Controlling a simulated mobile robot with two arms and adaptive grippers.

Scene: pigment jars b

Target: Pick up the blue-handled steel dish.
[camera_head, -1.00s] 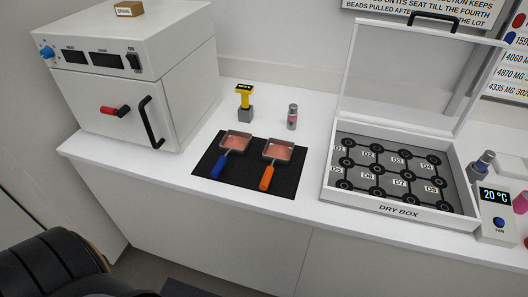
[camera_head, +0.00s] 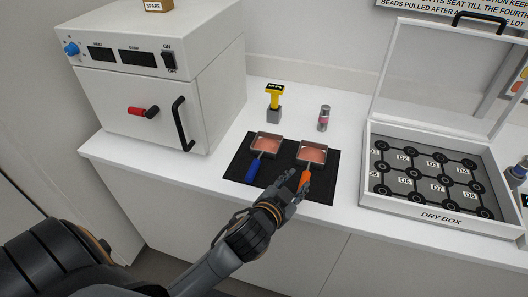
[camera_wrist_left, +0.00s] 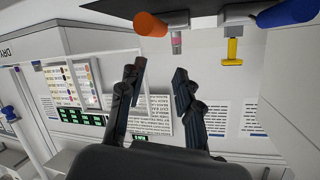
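The blue-handled steel dish (camera_head: 266,142) sits on the black mat, its blue handle pointing to the front. It holds pinkish-orange material. A similar orange-handled dish (camera_head: 312,152) sits just right of it. The orange handle (camera_wrist_left: 150,25) and blue handle (camera_wrist_left: 287,12) show at the top there. My right gripper is not in view.
The black mat (camera_head: 236,170) lies on the white counter. A yellow-topped tool on a grey block (camera_head: 274,113) and a small jar (camera_head: 323,118) stand behind it. An oven (camera_head: 155,85) is at left. The open dry box (camera_head: 437,216) is at right.

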